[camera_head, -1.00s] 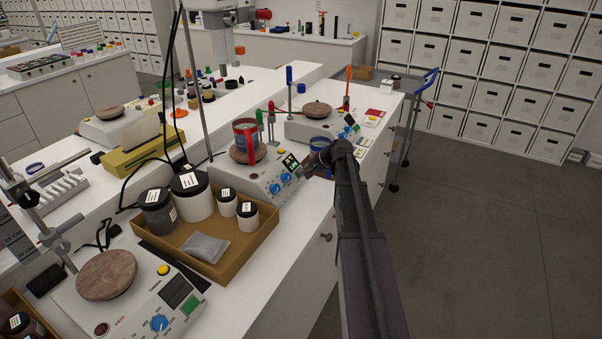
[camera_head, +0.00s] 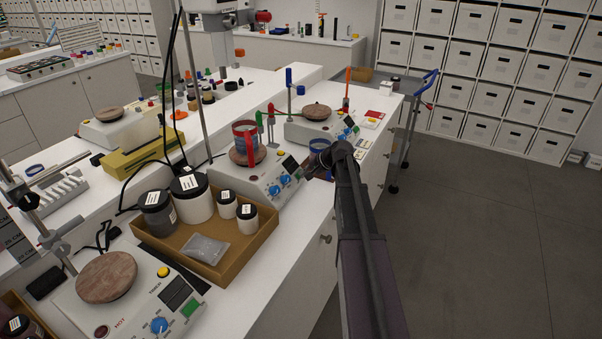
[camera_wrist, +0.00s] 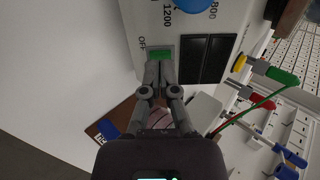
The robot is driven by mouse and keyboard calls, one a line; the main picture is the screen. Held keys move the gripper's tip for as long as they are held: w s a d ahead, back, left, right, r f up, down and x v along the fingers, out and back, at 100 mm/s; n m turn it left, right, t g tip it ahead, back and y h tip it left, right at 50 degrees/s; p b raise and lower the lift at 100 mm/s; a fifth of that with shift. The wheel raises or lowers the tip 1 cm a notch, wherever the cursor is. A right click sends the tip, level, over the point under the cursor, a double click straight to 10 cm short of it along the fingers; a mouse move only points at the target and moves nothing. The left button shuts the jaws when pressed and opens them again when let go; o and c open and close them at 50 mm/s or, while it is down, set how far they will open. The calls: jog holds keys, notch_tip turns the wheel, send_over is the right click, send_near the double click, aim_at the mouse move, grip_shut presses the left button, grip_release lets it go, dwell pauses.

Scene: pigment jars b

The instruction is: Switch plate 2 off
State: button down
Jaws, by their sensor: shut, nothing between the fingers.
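The middle hot plate (camera_head: 258,180) has a round brown top, blue knobs and a dark display (camera_head: 290,165). A red and blue mug (camera_head: 245,139) stands on its top. My gripper (camera_head: 310,172) is at the right end of its front panel and hides part of it. In the wrist view, my gripper (camera_wrist: 160,64) is shut and empty, with its fingertips at the lower edge of a green rocker switch (camera_wrist: 161,52). "OFF" is printed beside the switch. The fingertips seem to touch it. The display (camera_wrist: 206,60) shows dark there too. I see no plate number.
Another hot plate (camera_head: 68,302) stands in front at the left, and one (camera_head: 302,130) behind. A cardboard tray (camera_head: 245,254) with jars and a pouch lies left of my arm. The floor at right is clear.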

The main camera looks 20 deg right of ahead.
jog(key=shift+p+v, duration=0.75)
jog(key=shift+v, duration=0.6)
jog(key=shift+f, duration=0.15)
